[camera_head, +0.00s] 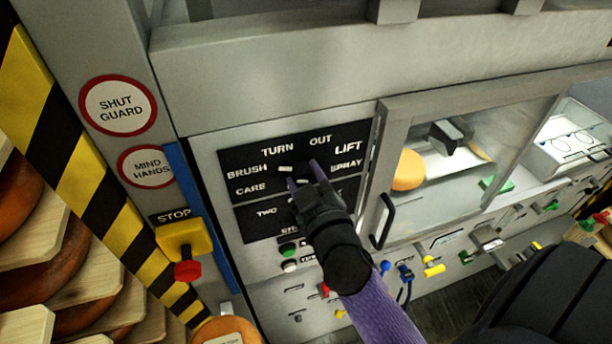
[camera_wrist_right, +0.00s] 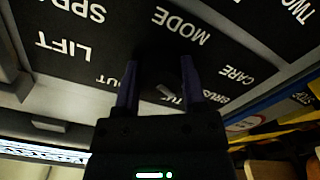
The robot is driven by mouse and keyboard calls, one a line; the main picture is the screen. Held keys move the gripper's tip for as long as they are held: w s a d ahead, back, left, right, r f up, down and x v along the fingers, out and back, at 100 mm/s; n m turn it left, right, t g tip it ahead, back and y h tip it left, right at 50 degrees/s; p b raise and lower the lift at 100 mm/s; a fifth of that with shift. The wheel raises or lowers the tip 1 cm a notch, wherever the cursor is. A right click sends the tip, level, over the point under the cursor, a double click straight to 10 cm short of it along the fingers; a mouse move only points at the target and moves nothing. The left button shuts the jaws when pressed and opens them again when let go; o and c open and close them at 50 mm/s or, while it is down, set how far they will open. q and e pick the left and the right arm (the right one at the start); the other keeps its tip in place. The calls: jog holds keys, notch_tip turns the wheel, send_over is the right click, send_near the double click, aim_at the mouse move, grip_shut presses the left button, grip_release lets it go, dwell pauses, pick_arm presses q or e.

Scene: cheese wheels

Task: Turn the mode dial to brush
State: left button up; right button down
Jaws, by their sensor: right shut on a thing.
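The mode dial (camera_head: 299,171) is a dark knob on a black panel (camera_head: 255,150) with white words around it: BRUSH and CARE at left, TURN and OUT at the top, LIFT and SPRAY at right. My right gripper (camera_head: 303,176) is shut on the dial, one purple finger on each side. The right wrist view shows the fingers (camera_wrist_right: 160,85) around the dark knob (camera_wrist_right: 160,72). My left gripper is not seen.
A yellow stop box (camera_head: 184,238) with a red button is at lower left. Small buttons (camera_head: 289,250) lie below the panel. A clear door with a black handle (camera_head: 383,221) is at right. Stacked cheese wheels on boards (camera_head: 40,240) are at far left.

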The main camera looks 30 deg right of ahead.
jog(key=shift+c, duration=0.9)
grip_release()
jog(key=b+v, duration=0.3)
jog(key=v, duration=0.7)
jog(key=shift+d, duration=0.1)
